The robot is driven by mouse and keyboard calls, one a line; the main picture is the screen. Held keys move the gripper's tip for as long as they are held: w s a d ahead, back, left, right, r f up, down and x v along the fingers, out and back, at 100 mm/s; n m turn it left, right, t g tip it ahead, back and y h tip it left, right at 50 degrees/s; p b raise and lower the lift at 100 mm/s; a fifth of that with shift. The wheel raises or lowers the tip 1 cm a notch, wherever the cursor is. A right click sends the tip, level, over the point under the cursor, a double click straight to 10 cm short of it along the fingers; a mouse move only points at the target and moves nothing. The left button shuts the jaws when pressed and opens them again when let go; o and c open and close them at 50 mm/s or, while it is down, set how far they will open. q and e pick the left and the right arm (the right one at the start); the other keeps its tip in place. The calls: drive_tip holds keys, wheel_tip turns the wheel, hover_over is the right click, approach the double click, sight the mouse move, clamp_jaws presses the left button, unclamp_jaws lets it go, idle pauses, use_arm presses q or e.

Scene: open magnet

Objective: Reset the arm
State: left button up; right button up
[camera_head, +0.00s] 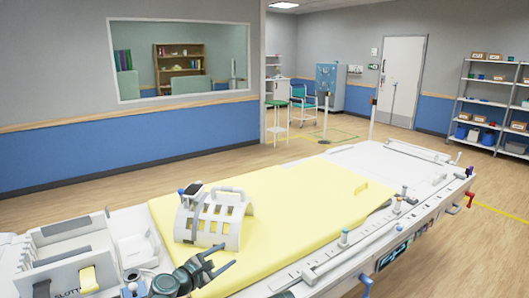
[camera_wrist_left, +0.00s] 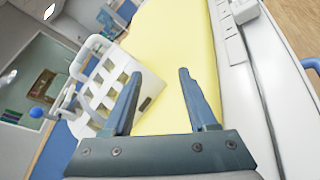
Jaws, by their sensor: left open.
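My left gripper (camera_head: 218,259) is at the bottom of the head view, open, over the near side of the yellow mat (camera_head: 315,195). A white slotted, arched frame (camera_head: 234,212) with a dark knob rests on the mat just beyond the gripper. It also shows in the left wrist view (camera_wrist_left: 104,84), left of the fingers, which appear free of it. My right gripper is not in view.
The mat lies on a long white table (camera_head: 372,160) with knobs and fittings along its near edge. A white slotted holder (camera_head: 62,255) stands at the left end. Shelves (camera_head: 487,105), a door (camera_head: 402,80) and a green stool (camera_head: 277,104) are far back. The mat's right half is mostly clear.

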use_arm(q)
drive_tip(key=s+d+f+m+g+y, duration=0.2)
drive_tip(key=s+d+f+m+g, duration=0.85)
drive_tip(key=m, duration=0.45)
drive_tip(key=s+a+f+m+g+y, duration=0.1)
drive_tip(key=s+a+f+m+y, duration=0.1)
drive_tip(key=s+m, duration=0.3)
drive_tip(key=s+a+f+m+g+y, duration=0.1)
drive_tip(key=s+a+f+m+y, duration=0.1)
drive_tip(key=s+m+y, duration=0.3)
drive_tip(key=shift+s+a+f+m+g+p, duration=0.2)
drive_tip(key=shift+s+f+m+g+p, duration=0.25)
drive_tip(key=shift+s, duration=0.5)
drive_tip(key=shift+f, duration=0.1)
drive_tip(key=shift+c, duration=0.6)
drive_tip(key=shift+s, duration=0.1)
